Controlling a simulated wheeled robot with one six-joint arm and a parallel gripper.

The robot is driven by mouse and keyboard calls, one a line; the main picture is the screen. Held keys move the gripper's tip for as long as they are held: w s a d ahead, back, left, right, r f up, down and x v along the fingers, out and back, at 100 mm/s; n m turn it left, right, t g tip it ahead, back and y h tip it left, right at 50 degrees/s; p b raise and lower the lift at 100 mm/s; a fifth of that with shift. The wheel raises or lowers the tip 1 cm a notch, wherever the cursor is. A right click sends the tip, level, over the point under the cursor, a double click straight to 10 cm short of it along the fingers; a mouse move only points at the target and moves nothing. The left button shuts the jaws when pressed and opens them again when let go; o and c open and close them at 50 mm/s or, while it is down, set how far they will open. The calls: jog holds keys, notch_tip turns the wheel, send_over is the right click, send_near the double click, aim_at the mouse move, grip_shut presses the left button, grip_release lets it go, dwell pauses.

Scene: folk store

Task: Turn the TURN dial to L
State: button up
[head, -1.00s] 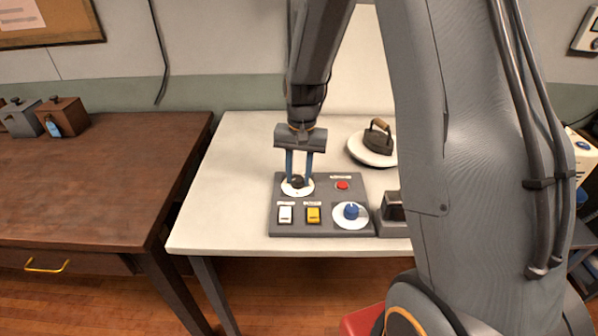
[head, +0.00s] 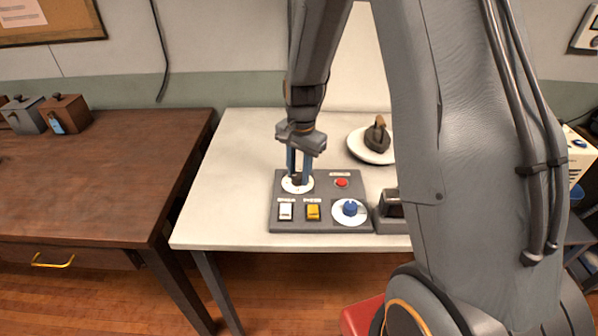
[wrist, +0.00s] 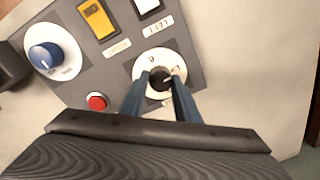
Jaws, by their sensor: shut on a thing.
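The grey control panel (head: 325,190) lies on the white table. Its black dial (wrist: 160,84) sits on a round white plate (wrist: 145,66) with letter marks, at the panel's back left in the head view. My gripper (head: 299,181) points down with its two blue fingers shut on the black dial. In the wrist view my gripper (wrist: 160,80) has one finger on each side of the knob. A light pointer mark shows on the knob, but the letters are too small to read surely. A blue dial (head: 350,207) on another white plate sits at the panel's front right; its label is unreadable.
The panel also has a red button (head: 341,183), a white switch (head: 286,211) and a yellow switch (head: 313,212). An iron (head: 377,138) stands on a white round plate behind. A dark box (head: 391,205) adjoins the panel's right. The table's left part is clear.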

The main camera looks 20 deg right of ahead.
aim_at(300, 176)
jog(key=shift+w, duration=0.1)
jog(key=o, duration=1)
jog(key=shift+o, duration=0.2)
jog(key=shift+s+d+r+b, duration=0.1)
jog(key=shift+r+b, duration=0.4)
jog(key=shift+r, duration=1.5)
jog(key=shift+s+d+r+b, duration=0.1)
jog(key=shift+r+b, duration=0.35)
jog(key=shift+r, duration=1.5)
